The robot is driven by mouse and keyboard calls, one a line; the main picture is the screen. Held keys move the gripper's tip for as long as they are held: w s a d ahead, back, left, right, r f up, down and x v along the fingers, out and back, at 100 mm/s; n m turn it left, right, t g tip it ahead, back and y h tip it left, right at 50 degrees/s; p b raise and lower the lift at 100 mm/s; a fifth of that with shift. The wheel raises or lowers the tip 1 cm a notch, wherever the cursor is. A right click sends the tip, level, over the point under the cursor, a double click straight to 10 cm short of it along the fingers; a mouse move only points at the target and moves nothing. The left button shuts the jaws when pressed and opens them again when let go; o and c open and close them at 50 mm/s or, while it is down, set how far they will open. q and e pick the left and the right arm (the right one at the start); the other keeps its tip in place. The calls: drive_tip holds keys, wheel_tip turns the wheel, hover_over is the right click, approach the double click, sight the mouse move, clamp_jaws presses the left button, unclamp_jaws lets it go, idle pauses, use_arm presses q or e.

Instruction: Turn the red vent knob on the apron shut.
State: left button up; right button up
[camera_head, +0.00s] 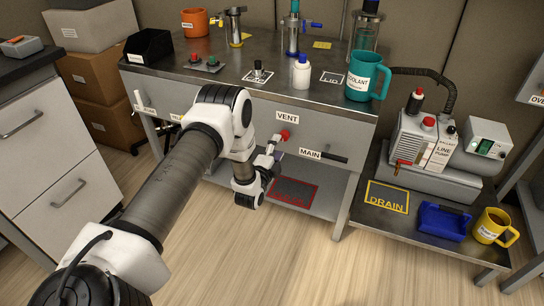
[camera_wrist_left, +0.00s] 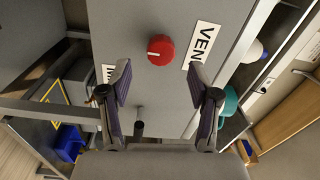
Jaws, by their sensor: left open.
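The red vent knob (camera_head: 285,134) sits on the grey front apron of the bench, just below the white VENT label (camera_head: 287,118). In the left wrist view the round red knob (camera_wrist_left: 160,50) shows a short white mark on its face, beside the VENT label (camera_wrist_left: 202,45). My left gripper (camera_head: 274,148) is in front of the apron, close to the knob. In the left wrist view its two fingers (camera_wrist_left: 157,82) are spread apart and empty, with the knob ahead of the gap, apparently not touched. My right gripper is in neither view.
A black lever (camera_head: 335,157) sticks out beside the MAIN label (camera_head: 310,154), right of the knob. A white bottle (camera_head: 301,72) and teal mug (camera_head: 362,75) stand on the bench top above. A lower table with a pump (camera_head: 425,140) stands to the right.

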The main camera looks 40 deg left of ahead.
use_arm(q)
drive_tip(key=v, duration=0.6)
drive_tip(key=s+d+f+n+g+h, duration=0.1)
drive_tip(key=s+d+f+g+h, duration=0.1)
drive_tip(key=s+d+f+g, duration=0.45)
drive_tip(key=s+d+f+n+g+h, duration=0.1)
drive_tip(key=s+d+f+h, duration=0.1)
drive_tip(key=s+d+f, duration=0.5)
drive_tip(key=s+d+n+g, duration=0.2)
drive_tip(key=s+n+g, duration=0.3)
drive_tip(key=s, duration=0.6)
drive_tip(key=s+d+n+g, duration=0.2)
drive_tip(key=s+n+g, duration=0.35)
drive_tip(key=s, duration=0.45)
wheel_tip(320, 180, up, 19)
drive_tip(key=n+p, duration=0.1)
drive_tip(key=p, duration=1.8)
drive_tip(key=shift+s+a, duration=0.2)
drive_tip(key=shift+s, duration=0.05)
